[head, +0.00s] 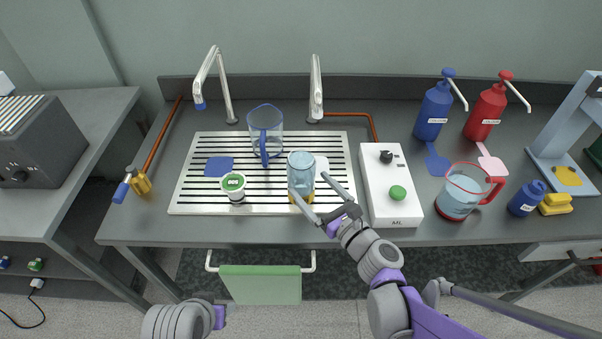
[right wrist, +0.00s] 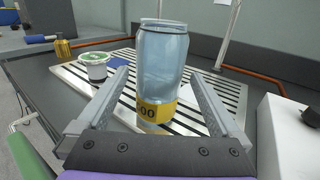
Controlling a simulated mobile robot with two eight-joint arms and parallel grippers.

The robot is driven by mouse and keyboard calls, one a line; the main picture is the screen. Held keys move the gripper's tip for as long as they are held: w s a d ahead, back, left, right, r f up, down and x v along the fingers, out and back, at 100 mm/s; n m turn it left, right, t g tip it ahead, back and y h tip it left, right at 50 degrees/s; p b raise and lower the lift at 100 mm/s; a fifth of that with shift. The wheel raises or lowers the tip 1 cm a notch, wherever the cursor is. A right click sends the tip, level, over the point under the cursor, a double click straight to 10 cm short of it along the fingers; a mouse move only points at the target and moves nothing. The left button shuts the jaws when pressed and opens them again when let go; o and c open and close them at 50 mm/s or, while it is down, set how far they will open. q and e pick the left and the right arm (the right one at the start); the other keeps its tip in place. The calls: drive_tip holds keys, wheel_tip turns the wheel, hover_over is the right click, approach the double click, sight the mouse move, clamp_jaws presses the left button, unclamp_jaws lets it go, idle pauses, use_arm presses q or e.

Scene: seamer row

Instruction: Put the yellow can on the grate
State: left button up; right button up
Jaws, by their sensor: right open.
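The yellow can (head: 301,172) is a pale blue, see-through can with a yellow band marked "00" low on it. It stands upright at the front right part of the slatted metal grate (head: 190,205). My right gripper (head: 310,187) is open, one finger on each side of the can. In the right wrist view the can (right wrist: 162,65) rises between the spread fingers of the gripper (right wrist: 159,76), with gaps beside it. The can's very bottom is partly hidden, so its contact with the grate is hard to confirm.
On the grate are a green-lidded cup (head: 233,187), a blue-handled jug (head: 266,132) and a blue pad (head: 218,167). Two taps stand behind. A white box with knobs (head: 391,190) is close right of the grate; a red-handled jug (head: 461,192) stands beyond it. The grate's front left is clear.

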sight(309, 184)
drive_tip(key=v, duration=0.4)
drive_tip(key=shift+s+a+f+n+g, duration=0.2)
drive_tip(key=shift+s+n+g, duration=0.1)
drive_tip(key=shift+n, duration=0.3)
drive_tip(key=s+d+f+n+g+h, duration=0.1)
drive_tip(key=s+f+n+g+h, duration=0.15)
drive_tip(key=s+n, duration=0.45)
drive_tip(key=s+f+n+g+h, duration=0.1)
drive_tip(key=s+f+n+g, duration=0.3)
drive_tip(key=n, duration=0.6)
drive_tip(key=s+d+f+n+g+h, duration=0.3)
drive_tip(key=s+d+n+h, duration=0.3)
drive_tip(key=d+n, duration=0.5)
drive_tip(key=s+f, duration=0.1)
drive_tip(key=s, duration=0.1)
drive_tip(key=shift+s+d, duration=0.3)
drive_tip(key=shift+d, duration=0.05)
